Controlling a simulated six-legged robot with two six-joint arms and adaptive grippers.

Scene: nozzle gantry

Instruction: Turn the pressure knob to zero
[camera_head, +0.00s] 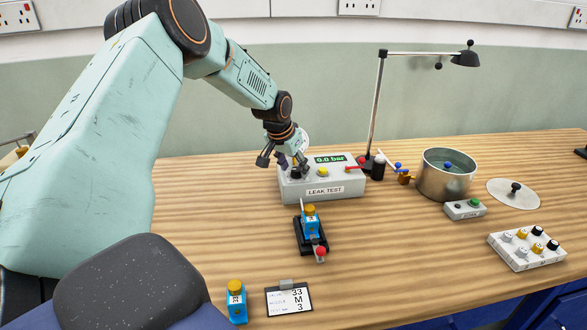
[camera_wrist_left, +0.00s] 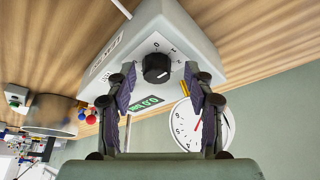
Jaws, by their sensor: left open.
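The black pressure knob (camera_wrist_left: 157,68) sits on the face of the pale grey LEAK TEST box (camera_head: 345,190), beside printed scale marks. It also shows in the head view (camera_head: 296,173), partly behind my fingers. The box's green display (camera_head: 329,159) reads 0.0 bar; it is also in the wrist view (camera_wrist_left: 146,102). My left gripper (camera_head: 283,163) is open and empty, above the box's left end. In the wrist view its fingers (camera_wrist_left: 160,72) are spread to either side of the knob, with visible gaps. I cannot read the knob's setting surely. My right gripper is not in view.
A round dial gauge (camera_wrist_left: 188,125) stands behind the box, close to one finger. A yellow button (camera_head: 323,172) is right of the knob. A blue valve in a black fixture (camera_head: 311,232) stands in front. A metal pot (camera_head: 446,180) is at right.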

